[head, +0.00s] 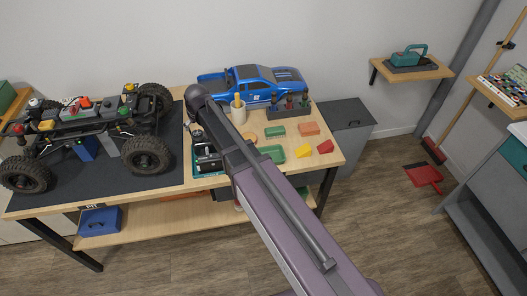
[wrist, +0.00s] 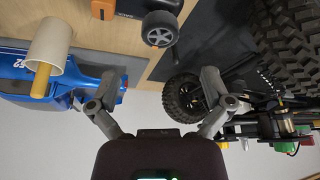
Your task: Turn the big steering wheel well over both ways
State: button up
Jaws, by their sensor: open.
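In the wrist view a dark wheel with a grey hub (wrist: 160,29) stands at the top, beside an orange and black body (wrist: 105,8); it looks like the big steering wheel on a hand controller. My gripper (wrist: 160,78) is open and empty, its fingers spread to either side below the wheel in the picture, apart from it. In the head view my arm hides the gripper and most of that spot. There, a dark device (head: 207,160) shows partly beside my arm on the bench.
The crawler (head: 92,121) with big tyres stands on a dark mat (head: 100,182) at left; its tyre (wrist: 185,97) is close to my right finger in the wrist view. A blue car body (head: 258,84) and a white cup (wrist: 50,42) with a yellow handle are near. Small coloured parts lie at right.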

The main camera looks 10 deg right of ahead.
jog(key=shift+a+p+v, duration=0.4)
jog(key=shift+p+v, duration=2.2)
jog(key=shift+v, duration=0.5)
jog(key=s+d+f+m+g+b, duration=0.2)
jog(key=s+d+f, duration=0.1)
jog(key=s+d, duration=0.6)
jog(key=s+d+f+m+g+h+b, duration=0.1)
jog(key=s+d+f+b, duration=0.2)
jog(key=s+d, duration=0.6)
jog(key=shift+d+f+m+g+h, duration=0.3)
jog(key=shift+d+m+g, duration=0.1)
jog(key=shift+d, duration=0.6)
jog(key=shift+s, duration=0.1)
notch_tip(320, 180, up, 8)
jog(key=n+p, duration=0.3)
jog(key=p, duration=0.4)
send_over(197, 133)
jog(key=shift+f, duration=0.15)
jog(key=shift+f, duration=0.25)
